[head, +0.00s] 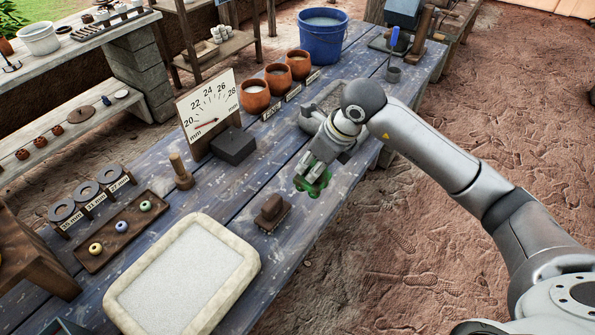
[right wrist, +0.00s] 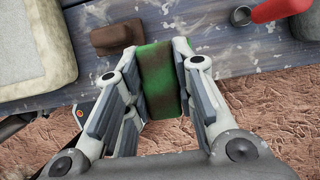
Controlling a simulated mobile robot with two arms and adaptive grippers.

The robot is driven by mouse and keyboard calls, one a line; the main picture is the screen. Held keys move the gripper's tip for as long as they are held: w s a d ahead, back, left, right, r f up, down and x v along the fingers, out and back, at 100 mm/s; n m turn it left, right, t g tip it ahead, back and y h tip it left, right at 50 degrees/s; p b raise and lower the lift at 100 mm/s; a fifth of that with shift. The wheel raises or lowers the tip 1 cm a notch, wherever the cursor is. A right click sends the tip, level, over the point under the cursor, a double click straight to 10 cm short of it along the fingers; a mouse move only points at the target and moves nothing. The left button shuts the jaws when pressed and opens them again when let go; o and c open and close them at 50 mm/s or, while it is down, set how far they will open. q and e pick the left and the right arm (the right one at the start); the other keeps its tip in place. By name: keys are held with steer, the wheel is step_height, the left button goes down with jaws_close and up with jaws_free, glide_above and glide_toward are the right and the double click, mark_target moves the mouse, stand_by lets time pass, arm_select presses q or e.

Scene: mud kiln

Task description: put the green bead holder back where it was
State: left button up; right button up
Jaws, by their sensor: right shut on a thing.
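The green bead holder (head: 313,180) is a green piece with dark patches and a lobed outline in the head view. My right gripper (head: 318,170) is shut on it and holds it at the front edge of the blue table (head: 240,200). In the right wrist view the green holder (right wrist: 160,80) sits between the two fingers of the gripper (right wrist: 160,95), with bare ground showing below. My left gripper is not in view.
A brown block (head: 271,212) lies on the table left of the gripper, near a pale-rimmed tray (head: 245,262). A wooden tray with beads (head: 90,262), a dial gauge (head: 208,108), a dark box (head: 233,145), clay pots (head: 255,96) and a blue bucket (head: 323,38) stand farther back.

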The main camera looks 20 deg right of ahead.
steer(key=w+f+p, duration=0.1)
steer(key=w+f, duration=0.1)
steer(key=f, duration=0.1)
steer(key=w+a+f+p, duration=0.1)
steer(key=w+f, duration=0.1)
steer(key=f, duration=0.1)
steer(key=w+f+p, duration=0.1)
steer(key=w+f, duration=0.1)
steer(key=f, duration=0.1)
steer(key=shift+w+a+f, duration=0.25)
steer(key=shift+a+f, duration=0.05)
steer(key=shift+f, duration=0.05)
steer(key=shift+f, duration=0.1)
steer(key=o, duration=0.5)
steer(key=shift+f, duration=0.15)
steer(key=o, duration=0.5)
